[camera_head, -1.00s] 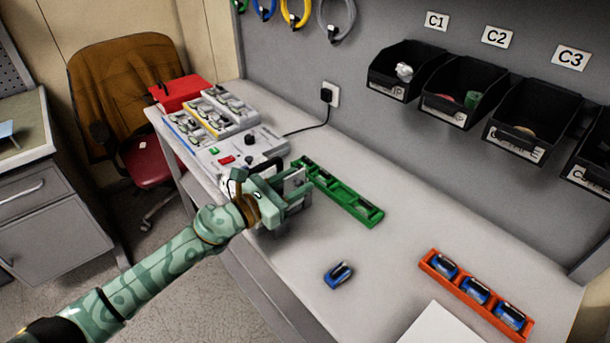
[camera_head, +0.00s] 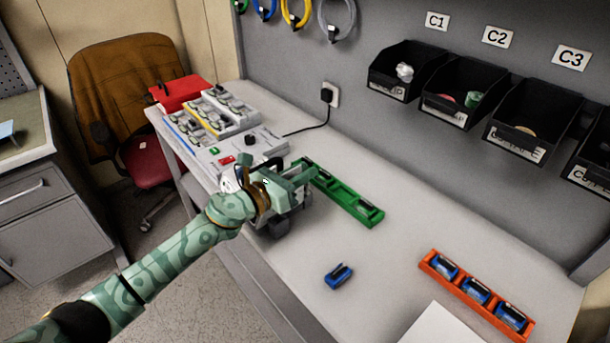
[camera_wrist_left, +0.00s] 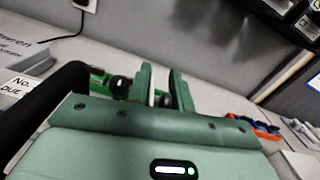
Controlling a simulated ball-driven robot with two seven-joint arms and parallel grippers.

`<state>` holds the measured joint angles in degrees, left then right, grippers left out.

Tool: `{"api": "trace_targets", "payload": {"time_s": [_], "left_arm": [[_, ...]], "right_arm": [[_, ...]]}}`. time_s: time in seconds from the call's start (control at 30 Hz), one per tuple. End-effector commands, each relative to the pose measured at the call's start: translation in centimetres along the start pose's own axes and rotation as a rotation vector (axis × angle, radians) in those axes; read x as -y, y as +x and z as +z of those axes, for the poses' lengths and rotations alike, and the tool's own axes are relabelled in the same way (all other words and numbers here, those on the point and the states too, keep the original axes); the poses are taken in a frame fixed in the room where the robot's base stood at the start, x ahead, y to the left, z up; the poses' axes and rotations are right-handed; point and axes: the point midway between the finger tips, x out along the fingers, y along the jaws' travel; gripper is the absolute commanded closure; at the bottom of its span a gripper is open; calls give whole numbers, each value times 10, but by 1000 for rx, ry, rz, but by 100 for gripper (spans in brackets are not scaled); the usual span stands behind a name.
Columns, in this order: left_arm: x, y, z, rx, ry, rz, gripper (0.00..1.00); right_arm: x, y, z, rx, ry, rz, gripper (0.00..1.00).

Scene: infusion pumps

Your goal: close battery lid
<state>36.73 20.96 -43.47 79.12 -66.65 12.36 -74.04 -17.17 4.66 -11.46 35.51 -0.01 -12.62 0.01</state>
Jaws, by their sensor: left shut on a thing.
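The infusion pump (camera_head: 280,225), grey and white with a dark handle, stands near the table's front edge, largely hidden behind my left arm. My left gripper (camera_head: 303,178) is over the pump, and its fingers are nearly together. In the left wrist view my left gripper (camera_wrist_left: 162,88) shows a thin pale edge between its fingers. This seems to be the battery lid, which is mostly hidden; I cannot tell its exact angle. A blue battery (camera_head: 338,275) lies loose on the table, right of the pump. My right gripper is not in view.
A green tray (camera_head: 345,200) lies just behind the pump. An orange tray (camera_head: 432,265) holds several blue batteries at the right. A tester with red and green buttons (camera_head: 225,160) and grey boxes stand at the left.

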Motion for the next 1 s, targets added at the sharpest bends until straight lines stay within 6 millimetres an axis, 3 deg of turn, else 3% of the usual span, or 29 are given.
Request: {"api": "trace_targets", "payload": {"time_s": [0.1,0.33,0.37,0.4,0.43,0.77,0.87,1.0], "left_arm": [[-6,0,1,-1,-118,0,100],[-6,0,0,-1,-125,-1,100],[-6,0,0,-1,-124,-1,73],[-6,0,0,-1,-124,-1,62],[-6,0,0,-1,-124,-1,60],[-7,-4,1,0,-121,0,60],[-7,-17,1,-2,-122,1,60],[-7,-50,0,-3,-122,1,60]], "right_arm": [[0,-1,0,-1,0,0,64],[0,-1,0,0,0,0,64],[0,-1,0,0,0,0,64],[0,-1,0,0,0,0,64],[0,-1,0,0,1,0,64],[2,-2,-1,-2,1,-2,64],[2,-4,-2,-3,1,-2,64],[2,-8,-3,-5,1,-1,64]]}}
